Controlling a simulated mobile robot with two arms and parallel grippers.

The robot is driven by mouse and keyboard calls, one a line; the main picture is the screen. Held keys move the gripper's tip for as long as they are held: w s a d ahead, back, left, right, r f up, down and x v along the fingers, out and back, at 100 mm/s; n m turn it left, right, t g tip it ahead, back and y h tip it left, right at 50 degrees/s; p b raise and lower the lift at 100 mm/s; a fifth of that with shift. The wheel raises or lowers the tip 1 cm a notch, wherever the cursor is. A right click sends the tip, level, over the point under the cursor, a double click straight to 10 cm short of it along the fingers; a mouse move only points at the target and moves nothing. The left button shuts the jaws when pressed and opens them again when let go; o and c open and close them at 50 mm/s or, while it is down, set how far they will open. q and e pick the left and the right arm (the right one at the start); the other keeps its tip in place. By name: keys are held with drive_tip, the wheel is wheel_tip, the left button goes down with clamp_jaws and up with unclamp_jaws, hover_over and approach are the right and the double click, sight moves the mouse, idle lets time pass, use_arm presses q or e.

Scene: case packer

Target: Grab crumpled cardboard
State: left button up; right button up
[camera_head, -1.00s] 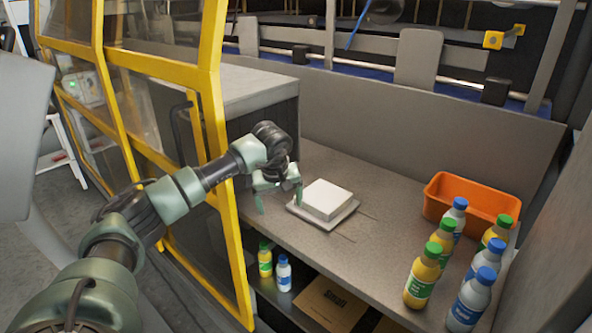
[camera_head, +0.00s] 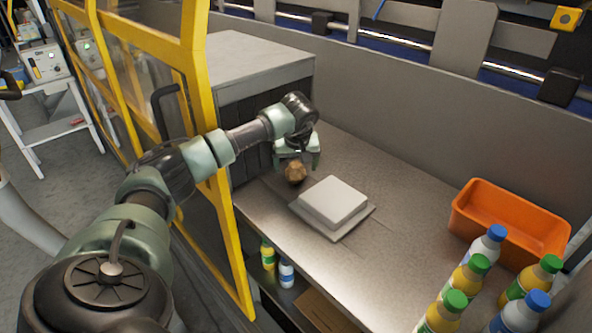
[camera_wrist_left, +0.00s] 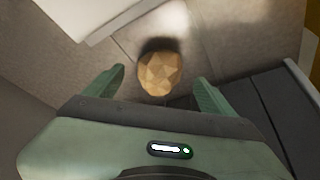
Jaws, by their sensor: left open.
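The crumpled cardboard (camera_head: 295,172) is a small brown faceted ball on the grey counter (camera_head: 268,212), left of a white scale-like box. It also shows in the left wrist view (camera_wrist_left: 160,74), just ahead of and between the two fingers. My left gripper (camera_head: 298,160) is open above and just behind the ball, fingers pointing down. In the left wrist view my left gripper (camera_wrist_left: 160,88) has its fingers spread wider than the ball, with a gap on each side. My right gripper is not in view.
The white box on its flat base (camera_head: 335,204) stands close to the right of the ball. A dark cabinet (camera_head: 262,105) is behind left. A yellow frame post (camera_head: 197,90) stands left. An orange bin (camera_head: 510,222) and several bottles (camera_head: 468,278) stand at right.

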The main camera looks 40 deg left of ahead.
sight(296, 167)
use_arm(q)
drive_tip(key=x, duration=0.2)
drive_tip(key=shift+f, duration=0.25)
drive_tip(key=shift+w+a+f, duration=0.15)
drive_tip(key=shift+f, duration=0.2)
drive_tip(key=shift+c, duration=0.6)
drive_tip(key=c, duration=1.3)
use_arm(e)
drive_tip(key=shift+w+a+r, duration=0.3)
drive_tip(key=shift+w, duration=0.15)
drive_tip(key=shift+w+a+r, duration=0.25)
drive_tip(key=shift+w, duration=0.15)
use_arm(q)
drive_tip(key=shift+r, duration=0.1)
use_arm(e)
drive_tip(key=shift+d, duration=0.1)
